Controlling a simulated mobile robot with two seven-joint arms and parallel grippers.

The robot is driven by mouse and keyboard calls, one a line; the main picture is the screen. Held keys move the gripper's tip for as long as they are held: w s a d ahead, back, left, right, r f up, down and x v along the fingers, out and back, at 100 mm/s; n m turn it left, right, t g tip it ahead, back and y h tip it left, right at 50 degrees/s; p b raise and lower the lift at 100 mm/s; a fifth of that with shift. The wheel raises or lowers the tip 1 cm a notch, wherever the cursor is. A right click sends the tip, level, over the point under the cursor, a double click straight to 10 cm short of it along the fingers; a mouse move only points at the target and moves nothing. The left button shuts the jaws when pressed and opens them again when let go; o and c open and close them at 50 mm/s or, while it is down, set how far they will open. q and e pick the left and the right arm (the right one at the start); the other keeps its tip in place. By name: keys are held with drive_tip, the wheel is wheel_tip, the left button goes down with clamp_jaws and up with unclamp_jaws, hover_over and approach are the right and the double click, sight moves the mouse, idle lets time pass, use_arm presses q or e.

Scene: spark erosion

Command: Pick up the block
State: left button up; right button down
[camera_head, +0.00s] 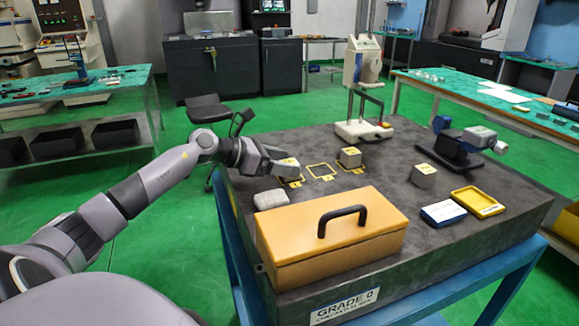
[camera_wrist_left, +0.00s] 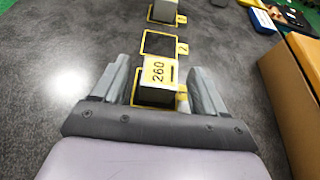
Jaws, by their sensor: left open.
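A grey metal block with a yellow top marked 260 (camera_wrist_left: 158,72) stands on a yellow-outlined square in the left wrist view. My left gripper (camera_wrist_left: 160,66) is open, with one finger on each side of this block. A gap shows between the block and the right finger; the left gap is narrower. In the head view the block (camera_head: 288,170) is partly hidden by my left gripper (camera_head: 276,164). Contact cannot be told. My right gripper is in neither view.
An outlined empty square (camera_head: 321,171) lies beside it. A second block (camera_head: 350,158) is on the far square and another (camera_head: 424,176) stands to the right. An orange case (camera_head: 330,240) with a black handle fills the plate's front. A rounded grey item (camera_head: 271,199) lies behind it.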

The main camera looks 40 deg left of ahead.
use_arm(q)
drive_tip(key=shift+x, duration=0.75)
drive_tip(key=c, duration=1.2)
drive_tip(key=shift+o, duration=0.2)
